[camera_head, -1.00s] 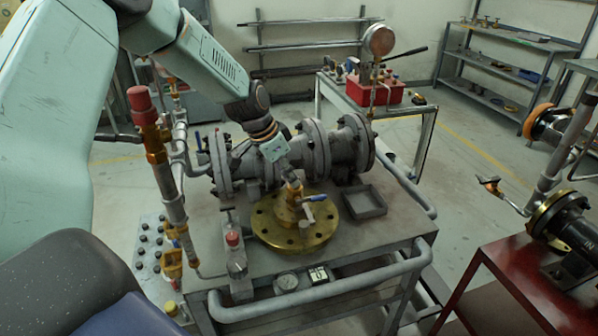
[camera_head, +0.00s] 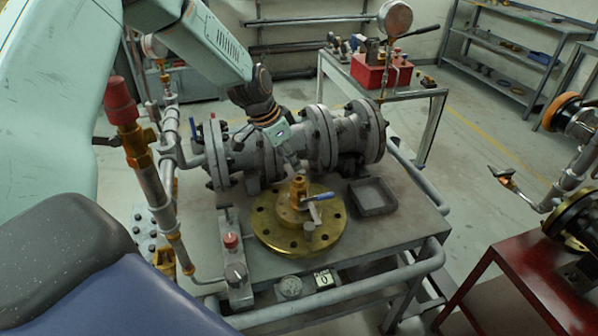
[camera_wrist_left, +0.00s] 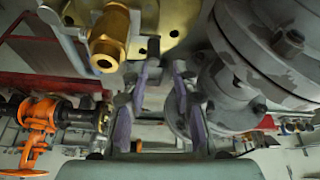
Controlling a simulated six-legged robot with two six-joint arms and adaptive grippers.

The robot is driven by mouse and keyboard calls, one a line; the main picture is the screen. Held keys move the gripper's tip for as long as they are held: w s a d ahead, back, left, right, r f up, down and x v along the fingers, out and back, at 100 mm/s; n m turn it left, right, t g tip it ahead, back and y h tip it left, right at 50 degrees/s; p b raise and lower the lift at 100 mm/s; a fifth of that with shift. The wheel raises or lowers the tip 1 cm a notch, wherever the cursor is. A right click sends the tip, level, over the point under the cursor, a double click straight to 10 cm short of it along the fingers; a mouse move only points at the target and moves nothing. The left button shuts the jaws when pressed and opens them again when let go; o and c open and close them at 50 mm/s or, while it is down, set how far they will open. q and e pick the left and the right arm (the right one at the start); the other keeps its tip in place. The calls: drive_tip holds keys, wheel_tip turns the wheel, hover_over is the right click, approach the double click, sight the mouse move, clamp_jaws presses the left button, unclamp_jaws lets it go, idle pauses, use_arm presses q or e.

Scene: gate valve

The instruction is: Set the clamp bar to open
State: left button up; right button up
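A round brass flange (camera_head: 265,228) lies on the grey workbench, with an upright brass fitting (camera_head: 299,190) at its middle. A small grey bar (camera_head: 313,211) and a blue-tipped lever (camera_head: 318,197) sit beside the fitting; I cannot tell for certain which is the clamp bar. My left gripper (camera_head: 295,168) is just above and behind the fitting, pointing down. In the left wrist view, its two fingers (camera_wrist_left: 165,68) are apart with nothing between them. The brass fitting (camera_wrist_left: 109,38) and flange (camera_wrist_left: 175,20) are beyond, with a grey bar (camera_wrist_left: 62,38) at upper left. My right gripper is not in view.
A large grey flanged valve body (camera_head: 300,145) stands close behind my left gripper. A shallow grey tray (camera_head: 372,196) lies right of the flange.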

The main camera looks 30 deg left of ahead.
sight(301, 172)
use_arm(q)
drive_tip(key=d+f, duration=0.1)
drive_tip(key=w+d+f+b, duration=0.1)
drive_tip(key=f, duration=0.1)
drive_tip(key=shift+d+f, duration=0.2)
drive_tip(key=shift+f, duration=0.05)
drive_tip(key=shift+w+d+f, duration=0.1)
drive_tip(key=shift+d+f, duration=0.05)
drive_tip(key=shift+f, duration=0.2)
drive_tip(key=shift+w+f, duration=0.15)
drive_tip(key=shift+f, duration=0.15)
drive_tip(key=shift+w+a+f, duration=0.15)
drive_tip(key=shift+a+f, duration=0.2)
drive_tip(key=shift+a, duration=0.15)
drive_tip(key=shift+d+r, duration=0.15)
drive_tip(key=shift+r, duration=0.05)
drive_tip(key=shift+d+r, duration=0.1)
drive_tip(key=shift+d, duration=0.2)
drive_tip(key=c, duration=0.3)
drive_tip(key=shift+a, duration=0.25)
clamp_jaws()
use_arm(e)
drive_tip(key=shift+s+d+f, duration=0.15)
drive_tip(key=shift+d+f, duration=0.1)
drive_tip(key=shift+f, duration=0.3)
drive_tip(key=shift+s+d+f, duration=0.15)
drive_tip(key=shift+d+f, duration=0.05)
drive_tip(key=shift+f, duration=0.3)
